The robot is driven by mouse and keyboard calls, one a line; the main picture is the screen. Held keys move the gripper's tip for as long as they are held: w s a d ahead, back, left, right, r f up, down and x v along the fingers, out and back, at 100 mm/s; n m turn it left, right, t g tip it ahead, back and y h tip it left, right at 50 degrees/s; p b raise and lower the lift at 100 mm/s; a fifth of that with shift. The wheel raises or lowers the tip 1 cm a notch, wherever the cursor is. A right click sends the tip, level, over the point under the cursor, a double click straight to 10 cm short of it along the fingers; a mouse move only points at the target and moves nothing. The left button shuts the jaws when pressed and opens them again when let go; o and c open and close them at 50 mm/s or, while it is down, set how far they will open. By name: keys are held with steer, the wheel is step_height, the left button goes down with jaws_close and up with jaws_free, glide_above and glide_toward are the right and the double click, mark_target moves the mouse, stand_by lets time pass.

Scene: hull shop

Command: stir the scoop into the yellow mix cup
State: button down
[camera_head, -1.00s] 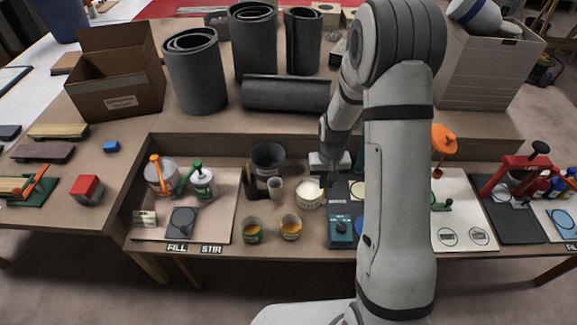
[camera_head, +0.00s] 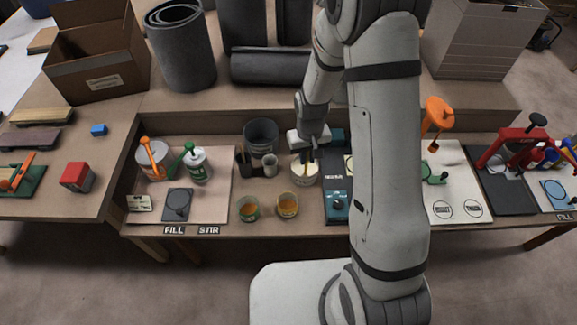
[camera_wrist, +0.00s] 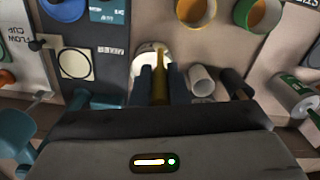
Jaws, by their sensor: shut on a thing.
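My gripper (camera_head: 312,148) is shut on a thin yellow-brown stick (camera_wrist: 160,84), pointing down over a white tub (camera_head: 304,174). The stick's lower end is at the tub's pale contents; I cannot tell how deep it sits or whether it carries a scoop. The tub also shows behind the stick in the wrist view (camera_wrist: 148,53). Two cups with orange-yellow contents stand in front and to the left in the head view: a yellow-sided mix cup (camera_head: 287,205) and a green-sided cup (camera_head: 248,208). The gripper is away from both cups.
A dark bucket (camera_head: 261,136), a small white cup (camera_head: 270,165) and a dark holder (camera_head: 243,162) stand left of the tub. A teal device with a knob (camera_head: 338,206) stands to its right. Cans with orange and green handles stand farther left.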

steer(key=s+a+r+n+p, duration=0.1)
steer(key=s+a+r+n, duration=0.15)
steer(key=s+a, duration=0.35)
step_height(320, 180, down, 13)
steer(key=b, duration=0.9)
steer(key=shift+w, duration=0.2)
steer(key=shift+d+r, duration=0.1)
steer(key=shift+d, duration=0.1)
